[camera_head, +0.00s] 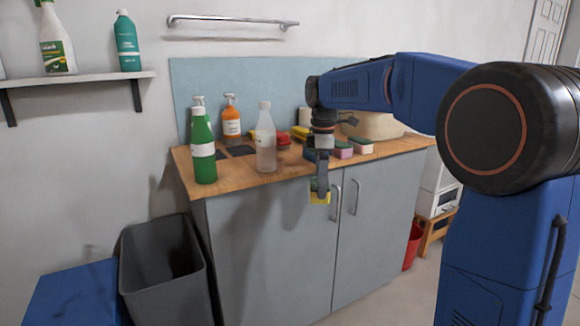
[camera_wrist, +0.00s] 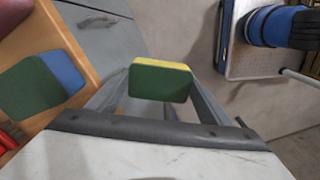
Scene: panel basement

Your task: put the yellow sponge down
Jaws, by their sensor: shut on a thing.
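My gripper (camera_head: 321,186) is shut on the yellow sponge (camera_head: 319,199), which has a green scouring side. They hang in front of the grey cabinet doors, just beyond and below the counter's front edge. In the wrist view the sponge (camera_wrist: 160,80) sits between the two fingers, green face towards the camera and a yellow strip along its top edge. The sponge touches neither the counter nor the floor in the views.
The wooden counter (camera_head: 262,181) carries a green bottle (camera_head: 203,150), a clear bottle (camera_head: 266,140), an orange bottle (camera_head: 231,120) and several other sponges. A blue sponge with a green side (camera_wrist: 66,72) lies near the edge. A grey bin (camera_head: 165,290) stands below left.

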